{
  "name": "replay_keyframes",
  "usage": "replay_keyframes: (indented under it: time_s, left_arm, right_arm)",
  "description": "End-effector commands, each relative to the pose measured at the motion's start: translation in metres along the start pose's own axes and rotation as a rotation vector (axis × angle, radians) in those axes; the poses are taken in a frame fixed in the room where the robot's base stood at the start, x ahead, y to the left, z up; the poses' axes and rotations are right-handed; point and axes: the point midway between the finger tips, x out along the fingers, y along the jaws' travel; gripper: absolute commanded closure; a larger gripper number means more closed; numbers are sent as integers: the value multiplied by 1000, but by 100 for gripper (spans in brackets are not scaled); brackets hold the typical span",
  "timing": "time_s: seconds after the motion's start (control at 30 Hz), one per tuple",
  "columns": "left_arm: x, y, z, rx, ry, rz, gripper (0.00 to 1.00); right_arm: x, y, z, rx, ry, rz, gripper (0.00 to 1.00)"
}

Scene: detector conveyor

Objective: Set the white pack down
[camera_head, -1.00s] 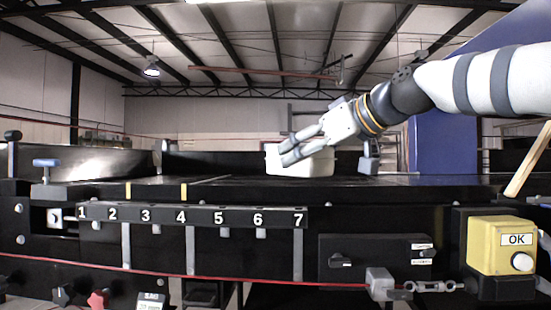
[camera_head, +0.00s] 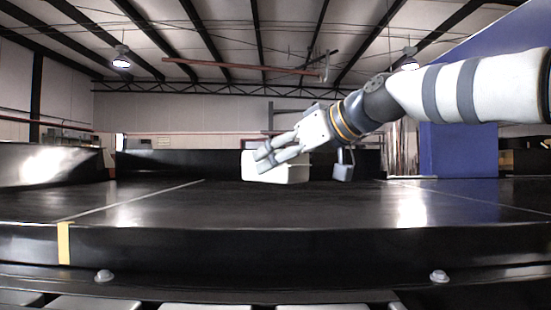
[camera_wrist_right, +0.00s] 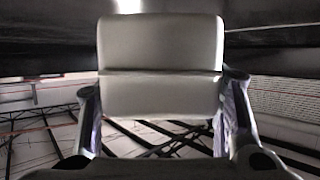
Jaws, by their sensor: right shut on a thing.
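The white pack (camera_head: 280,172) is a pale block over the black conveyor surface (camera_head: 300,210) in the head view. My right gripper (camera_head: 272,158) reaches in from the right and is shut on the pack, its fingers across the near side. In the right wrist view the white pack (camera_wrist_right: 160,60) fills the middle, between the two fingers of my right gripper (camera_wrist_right: 163,95). The pack's lower edge looks very close to the surface; I cannot tell whether it touches. My left gripper is not in view.
The black surface is clear in front of the pack and to its left. A yellow strip (camera_head: 64,243) marks the near edge. A small grey block (camera_head: 342,170) shows right of the pack. A blue wall (camera_head: 459,150) stands at the right.

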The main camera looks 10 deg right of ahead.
Motion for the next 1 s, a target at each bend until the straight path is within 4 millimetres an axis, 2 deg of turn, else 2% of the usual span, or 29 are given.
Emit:
replay_keyframes:
  time_s: [0.4, 0.6, 1.0]
  left_arm:
    - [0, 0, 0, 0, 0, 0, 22]
    - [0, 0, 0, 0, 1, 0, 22]
    - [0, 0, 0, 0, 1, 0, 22]
  right_arm:
    - [20, 0, 48, 1, 0, 0, 87]
    - [22, 0, 56, -1, 2, 1, 87]
    - [23, 0, 57, 0, 2, 1, 87]
